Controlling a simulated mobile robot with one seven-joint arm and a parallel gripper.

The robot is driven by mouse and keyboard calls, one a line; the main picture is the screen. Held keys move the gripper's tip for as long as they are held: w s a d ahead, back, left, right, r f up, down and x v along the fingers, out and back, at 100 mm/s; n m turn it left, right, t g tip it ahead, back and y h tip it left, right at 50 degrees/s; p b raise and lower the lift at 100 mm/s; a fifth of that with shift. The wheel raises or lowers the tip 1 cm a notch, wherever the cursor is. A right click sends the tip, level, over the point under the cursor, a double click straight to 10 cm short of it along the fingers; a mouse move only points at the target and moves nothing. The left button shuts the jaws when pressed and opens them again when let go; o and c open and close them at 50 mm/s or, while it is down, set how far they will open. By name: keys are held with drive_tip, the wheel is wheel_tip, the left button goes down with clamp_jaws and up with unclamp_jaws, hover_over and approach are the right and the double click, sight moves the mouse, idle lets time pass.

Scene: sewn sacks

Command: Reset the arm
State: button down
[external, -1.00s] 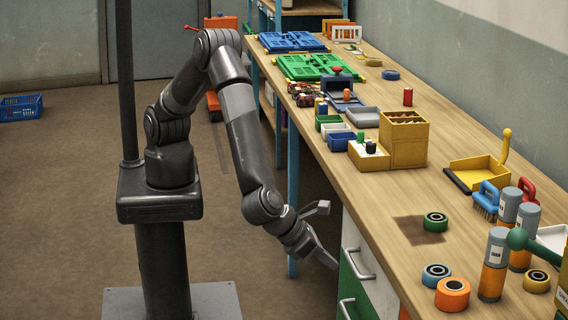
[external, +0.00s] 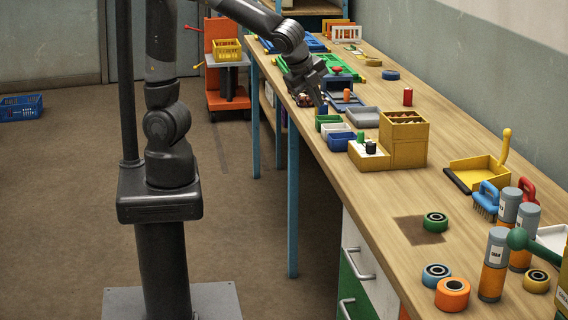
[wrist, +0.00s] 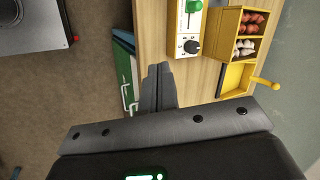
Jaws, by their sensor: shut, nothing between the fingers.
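My gripper (external: 321,103) is in the external view at the end of my raised arm, above the left edge of the long workbench (external: 385,215), near the small bins. In the wrist view my gripper (wrist: 158,72) has its two fingers together, with nothing between them. The fingers point toward the bench edge and the floor. Whether the fingertips touch anything below cannot be told from the external view.
Near my gripper are a green bin (external: 327,121), a blue bin (external: 341,141), a grey tray (external: 364,117) and a yellow box (external: 404,140). A yellow dustpan (external: 475,175) lies farther right. An orange cart (external: 226,88) stands on the floor behind.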

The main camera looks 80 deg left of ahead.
drive_tip(key=s+a+r+n+h, duration=0.2)
drive_tip(key=s+a+n, duration=1.2)
drive_tip(key=s+a, duration=0.1)
drive_tip(key=shift+s+a+r+t+h, duration=0.25)
drive_tip(key=shift+s+a+t+h, duration=0.05)
drive_tip(key=shift+s, duration=0.4)
